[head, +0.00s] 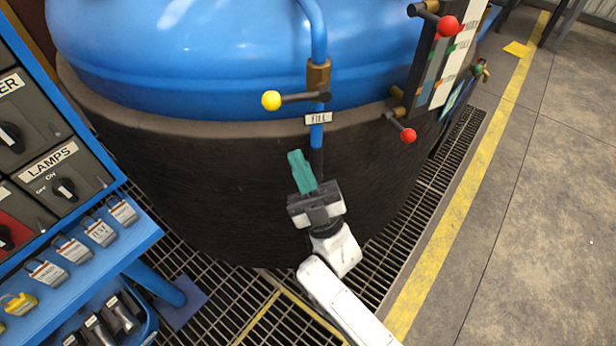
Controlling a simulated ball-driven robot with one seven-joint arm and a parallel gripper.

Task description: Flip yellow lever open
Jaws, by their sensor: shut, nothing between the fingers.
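The yellow lever is a yellow ball (271,100) on a dark rod, pointing left from a brass valve (318,76) on a thin blue pipe. A small label reading roughly "FILL" (319,118) sits just below the valve. My gripper (296,156) has teal fingers closed together with nothing between them. It is below the lever and slightly right of the ball in the picture, apart from it, in front of the dark furnace wall. The fingers point up toward the valve area.
The blue-topped furnace (200,60) fills the middle. Red-ball levers (448,26) and (408,135) stick out at the right near a panel. A blue rack (100,260) with switches and tagged padlocks stands left. Grating (210,290) covers the floor; open concrete (540,200) lies right.

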